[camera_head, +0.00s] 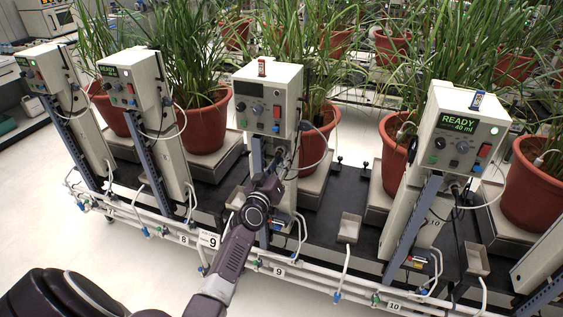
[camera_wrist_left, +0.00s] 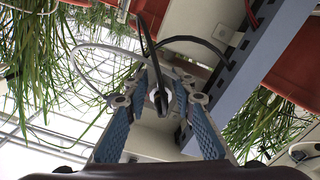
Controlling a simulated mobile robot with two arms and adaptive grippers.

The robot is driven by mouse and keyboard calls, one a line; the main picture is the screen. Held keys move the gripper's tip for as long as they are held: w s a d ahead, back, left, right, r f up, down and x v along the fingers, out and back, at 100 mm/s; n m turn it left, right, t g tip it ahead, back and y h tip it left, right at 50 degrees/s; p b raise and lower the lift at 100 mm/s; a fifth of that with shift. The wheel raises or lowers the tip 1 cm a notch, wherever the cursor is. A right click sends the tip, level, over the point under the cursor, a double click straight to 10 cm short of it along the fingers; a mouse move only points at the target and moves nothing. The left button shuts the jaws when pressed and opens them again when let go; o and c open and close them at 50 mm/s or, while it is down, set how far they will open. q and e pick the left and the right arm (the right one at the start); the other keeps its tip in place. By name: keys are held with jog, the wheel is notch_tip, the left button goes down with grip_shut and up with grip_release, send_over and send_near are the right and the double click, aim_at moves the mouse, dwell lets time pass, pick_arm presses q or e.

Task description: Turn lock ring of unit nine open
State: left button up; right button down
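Unit nine is the grey box (camera_head: 267,100) on a post in the middle of the head view, with a dark display, a knob and a red switch. The lock ring is not clearly distinguishable. My right gripper is not in view.
Potted plants (camera_head: 205,120) stand behind. White pipes (camera_head: 320,280) run along the front. Thin hoses and the blue-grey slotted post (camera_wrist_left: 245,75) are close to the gripper.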

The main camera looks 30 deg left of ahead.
pick_arm(q)
grip_shut()
jog(key=shift+d+r+n, duration=0.15)
jog(key=shift+d+n, duration=0.05)
jog(key=shift+n, duration=0.9)
grip_release()
